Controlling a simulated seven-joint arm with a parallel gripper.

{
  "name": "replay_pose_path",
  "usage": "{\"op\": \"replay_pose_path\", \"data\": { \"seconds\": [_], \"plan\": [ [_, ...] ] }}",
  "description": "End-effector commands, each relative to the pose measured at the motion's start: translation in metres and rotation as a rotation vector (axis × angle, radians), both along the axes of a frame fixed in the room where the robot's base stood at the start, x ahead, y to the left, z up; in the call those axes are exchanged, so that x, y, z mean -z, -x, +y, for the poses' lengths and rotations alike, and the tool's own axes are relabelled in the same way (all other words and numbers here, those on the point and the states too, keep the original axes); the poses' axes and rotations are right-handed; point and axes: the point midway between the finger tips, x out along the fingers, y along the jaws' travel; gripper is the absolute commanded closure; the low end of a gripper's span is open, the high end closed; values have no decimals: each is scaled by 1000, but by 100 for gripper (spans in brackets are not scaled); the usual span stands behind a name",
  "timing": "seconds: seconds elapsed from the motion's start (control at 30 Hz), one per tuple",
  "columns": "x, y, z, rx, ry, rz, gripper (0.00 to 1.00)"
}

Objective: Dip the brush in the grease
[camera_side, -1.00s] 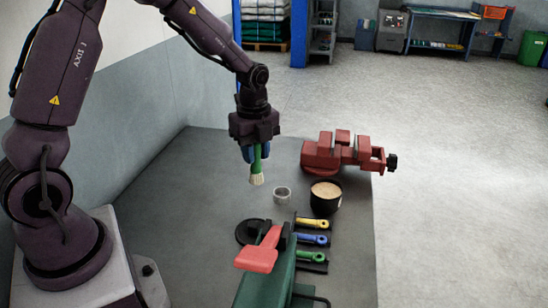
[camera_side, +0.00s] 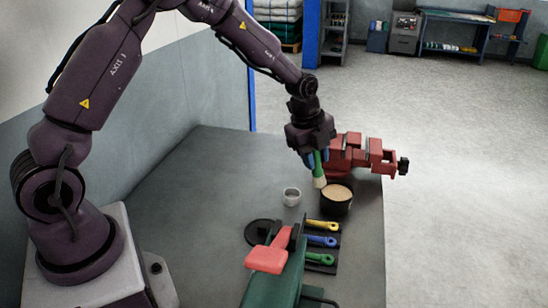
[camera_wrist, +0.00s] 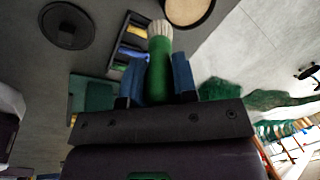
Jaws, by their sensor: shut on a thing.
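My gripper (camera_side: 314,157) is shut on a brush (camera_side: 318,168) with a green handle and pale bristles. The bristles point down. In the side view the bristle tip is at the left rim of a black pot (camera_side: 336,206) filled with a tan substance, which looks like the grease (camera_side: 337,192); I cannot tell whether they touch. In the wrist view the brush (camera_wrist: 158,65) stands between the blue fingers of my gripper (camera_wrist: 159,75). Its bristles lie just left of the pot's tan surface (camera_wrist: 187,8), apart from it in the picture.
A small grey-white cup (camera_side: 292,197) stands left of the pot. A red vise (camera_side: 366,155) is behind it. Yellow (camera_side: 322,224), blue (camera_side: 321,241) and green (camera_side: 318,259) handles lie in a dark rack. The table's left side is clear.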

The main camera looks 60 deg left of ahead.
Motion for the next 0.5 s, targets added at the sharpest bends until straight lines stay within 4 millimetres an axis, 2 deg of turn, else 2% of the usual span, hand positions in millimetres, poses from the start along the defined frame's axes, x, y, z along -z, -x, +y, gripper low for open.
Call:
{"op": "replay_pose_path", "data": {
  "seconds": [0.03,0.1,0.2,0.37,0.5],
  "plan": [
    [-1,-16,-2,-6,5,-16,97],
    [-5,-33,-3,-18,12,-39,97],
    [-17,-50,-1,-37,20,-70,97],
    [-18,-53,0,-46,35,-118,97],
    [-9,-53,0,-47,37,-123,97]
  ]
}}
